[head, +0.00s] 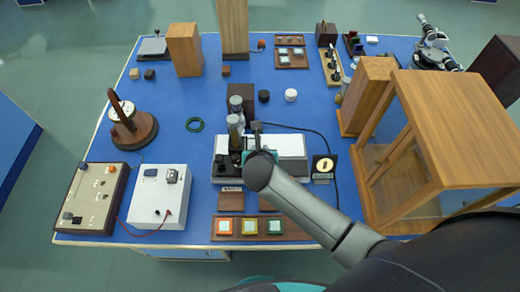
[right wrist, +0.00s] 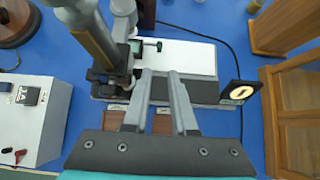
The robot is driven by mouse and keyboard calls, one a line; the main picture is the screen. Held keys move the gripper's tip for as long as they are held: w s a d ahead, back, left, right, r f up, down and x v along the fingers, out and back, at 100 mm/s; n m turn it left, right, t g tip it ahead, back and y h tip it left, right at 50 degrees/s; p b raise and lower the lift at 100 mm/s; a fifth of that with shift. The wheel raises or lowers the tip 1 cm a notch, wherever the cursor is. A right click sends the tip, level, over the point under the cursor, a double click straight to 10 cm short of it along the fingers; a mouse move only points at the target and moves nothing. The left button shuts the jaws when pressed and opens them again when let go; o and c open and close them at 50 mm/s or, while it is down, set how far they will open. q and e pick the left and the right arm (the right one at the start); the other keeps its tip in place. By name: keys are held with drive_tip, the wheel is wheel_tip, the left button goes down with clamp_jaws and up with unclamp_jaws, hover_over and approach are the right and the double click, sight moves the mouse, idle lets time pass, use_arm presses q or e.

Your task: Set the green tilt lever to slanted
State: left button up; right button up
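My right gripper (head: 255,132) is over the instrument, beside the cylinders. In the right wrist view, its fingers (right wrist: 159,74) are apart with nothing seen between them, their tips in front of the white base. My left gripper is not in view.
A wooden glass-fronted cabinet (head: 455,130) stands close on the right. A white switch box (head: 158,198) and a cream panel (head: 92,198) lie to the left. A row of coloured buttons (head: 249,227) sits in front.

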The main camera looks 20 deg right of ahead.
drive_tip(key=shift+v, duration=1.05)
